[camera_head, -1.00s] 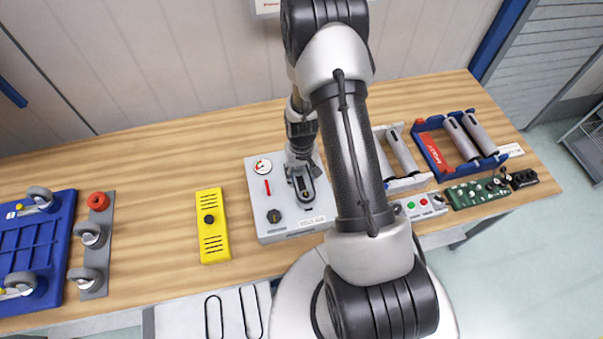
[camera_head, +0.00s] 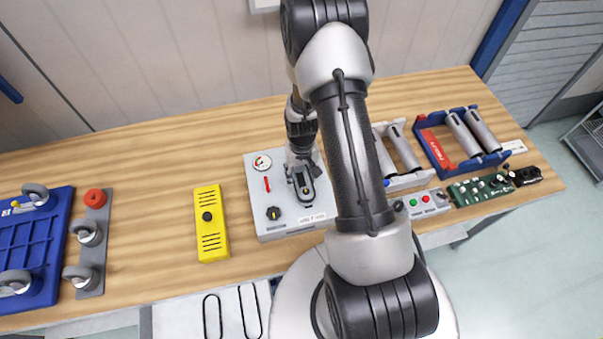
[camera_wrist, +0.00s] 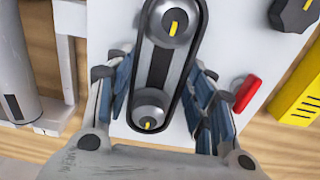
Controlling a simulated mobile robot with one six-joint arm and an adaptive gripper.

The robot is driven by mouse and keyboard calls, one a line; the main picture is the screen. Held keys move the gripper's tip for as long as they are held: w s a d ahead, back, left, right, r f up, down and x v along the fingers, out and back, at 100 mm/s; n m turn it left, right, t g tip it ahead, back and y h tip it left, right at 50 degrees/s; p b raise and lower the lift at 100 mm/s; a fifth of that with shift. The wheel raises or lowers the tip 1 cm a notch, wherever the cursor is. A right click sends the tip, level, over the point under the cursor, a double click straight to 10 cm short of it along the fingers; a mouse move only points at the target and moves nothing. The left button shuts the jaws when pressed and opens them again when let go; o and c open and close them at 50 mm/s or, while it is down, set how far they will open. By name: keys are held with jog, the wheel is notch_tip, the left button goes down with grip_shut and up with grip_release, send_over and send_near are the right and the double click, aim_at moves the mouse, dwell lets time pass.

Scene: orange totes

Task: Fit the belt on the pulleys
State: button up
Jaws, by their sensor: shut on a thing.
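A light grey unit (camera_head: 285,226) stands on the table, with two grey pulleys on its top face. In the wrist view the upper pulley (camera_wrist: 173,22) and the lower pulley (camera_wrist: 152,108) each carry a yellow mark. The black belt (camera_wrist: 189,73) forms a long loop that appears to run around the outside of both pulleys. My gripper (camera_wrist: 160,85) is shut on the belt, with its blue-padded fingers on either side of the loop near the lower pulley. In the head view my gripper (camera_head: 301,176) is over the unit, and the fingertips' contact is too small to make out.
The unit has a gauge (camera_head: 262,163), a red lever (camera_head: 267,184) and a dark knob (camera_head: 274,213). A yellow block (camera_head: 211,238) stands left of it. Grey rollers (camera_head: 403,148) and a control box (camera_head: 425,203) are close on its right. Bare wood lies left of the yellow block.

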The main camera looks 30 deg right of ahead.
jog(key=shift+f, duration=0.25)
jog(key=o, duration=1.1)
jog(key=shift+r, duration=0.1)
notch_tip(320, 180, up, 7)
jog(key=p, duration=0.3)
jog(key=shift+p, duration=0.3)
dwell(1.2)
dwell(0.5)
